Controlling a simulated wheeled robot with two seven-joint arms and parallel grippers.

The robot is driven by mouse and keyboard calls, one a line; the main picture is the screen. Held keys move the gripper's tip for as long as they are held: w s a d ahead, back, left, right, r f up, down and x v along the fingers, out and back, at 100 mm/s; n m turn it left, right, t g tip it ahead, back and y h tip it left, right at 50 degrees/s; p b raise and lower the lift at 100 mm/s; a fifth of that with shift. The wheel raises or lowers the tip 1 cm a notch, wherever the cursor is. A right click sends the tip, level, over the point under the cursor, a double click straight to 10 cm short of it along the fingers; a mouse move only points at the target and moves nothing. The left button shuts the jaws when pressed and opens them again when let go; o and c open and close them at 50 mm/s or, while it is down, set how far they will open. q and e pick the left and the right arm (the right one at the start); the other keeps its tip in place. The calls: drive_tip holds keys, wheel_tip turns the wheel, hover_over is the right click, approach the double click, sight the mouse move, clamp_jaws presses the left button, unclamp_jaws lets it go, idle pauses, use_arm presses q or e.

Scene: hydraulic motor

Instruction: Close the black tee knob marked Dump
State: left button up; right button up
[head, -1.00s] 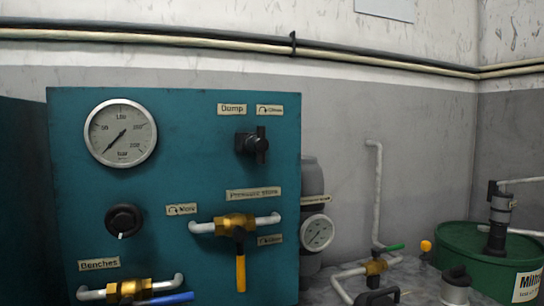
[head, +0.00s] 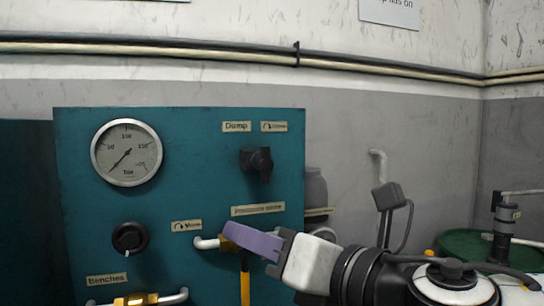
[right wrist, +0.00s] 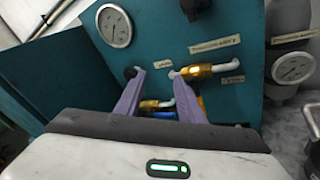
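The black Dump tee knob (head: 257,163) is on the upper right of the teal panel, under the Dump label (head: 237,127). Its exact angle is hard to make out. In the right wrist view the dark knob (right wrist: 194,8) is at the top edge, partly cut off. My right gripper (head: 232,234) has purple fingers and is below the Dump knob, in front of the brass valve, apart from the knob. In the right wrist view its fingers (right wrist: 160,82) are spread with nothing between them. My left gripper is out of view.
A pressure gauge (head: 127,152) and a round black knob (head: 130,238) are on the panel's left. A brass valve with a yellow handle (head: 245,284) lies behind my gripper. Pipes and a green drum (head: 470,243) stand at right. The space before the Dump knob is clear.

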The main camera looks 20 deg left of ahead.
sight(269, 154)
drive_tip(key=w+d+r+n+t+h, duration=0.1)
drive_tip(key=w+d+r+n+t, duration=0.25)
drive_tip(key=d+r, duration=0.5)
drive_tip(key=shift+h, duration=0.3)
drive_tip(key=p+x, duration=0.1)
drive_tip(key=x, duration=0.2)
drive_tip(key=s+r+p+x, duration=0.1)
drive_tip(key=x, duration=0.3)
drive_tip(key=a+r+x, duration=0.1)
drive_tip(key=x, duration=0.3)
drive_tip(key=shift+s+a+p, duration=0.15)
drive_tip(key=shift+p, duration=0.25)
